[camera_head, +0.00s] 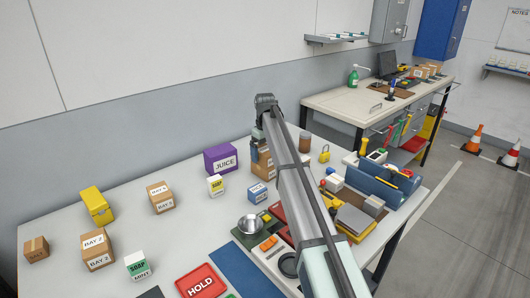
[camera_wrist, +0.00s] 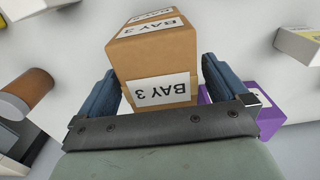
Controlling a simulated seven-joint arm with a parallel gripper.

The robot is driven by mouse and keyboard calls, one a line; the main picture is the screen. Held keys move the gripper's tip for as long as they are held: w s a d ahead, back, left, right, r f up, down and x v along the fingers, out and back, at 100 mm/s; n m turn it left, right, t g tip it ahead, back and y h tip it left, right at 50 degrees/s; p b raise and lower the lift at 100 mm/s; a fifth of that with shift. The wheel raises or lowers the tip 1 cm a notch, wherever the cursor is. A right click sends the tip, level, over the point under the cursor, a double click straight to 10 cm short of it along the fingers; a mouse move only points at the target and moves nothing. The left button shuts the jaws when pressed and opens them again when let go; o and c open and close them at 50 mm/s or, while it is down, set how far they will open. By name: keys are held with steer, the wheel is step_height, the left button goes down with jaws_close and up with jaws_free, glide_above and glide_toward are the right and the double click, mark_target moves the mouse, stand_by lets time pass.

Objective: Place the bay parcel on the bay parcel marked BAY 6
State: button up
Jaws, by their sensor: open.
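A brown parcel labelled BAY 3 (camera_wrist: 155,60) sits between the two blue fingers of my gripper (camera_wrist: 158,95) in the wrist view. The fingers are open on either side of it; contact is not clear. In the head view my gripper (camera_head: 256,152) points down at this parcel (camera_head: 267,168), partly hidden by my arm. Two labelled brown parcels stand on the left of the table: a front one (camera_head: 97,250) and one behind it (camera_head: 160,197). Their numbers are hard to read. A small brown box (camera_head: 36,249) is at far left. I cannot read BAY 6 anywhere.
A purple JUICE box (camera_head: 221,158) stands close left of my gripper, a brown jar (camera_head: 305,143) to its right. A yellow case (camera_head: 96,205), SOAP box (camera_head: 215,186), MINT box (camera_head: 138,266), metal pan (camera_head: 251,224) and red HOLD tray (camera_head: 202,281) also occupy the table.

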mark_target(265, 149)
step_height(265, 149, up, 12)
steer(key=shift+r, duration=0.15)
stand_by(0.6)
steer(key=shift+d, duration=0.1)
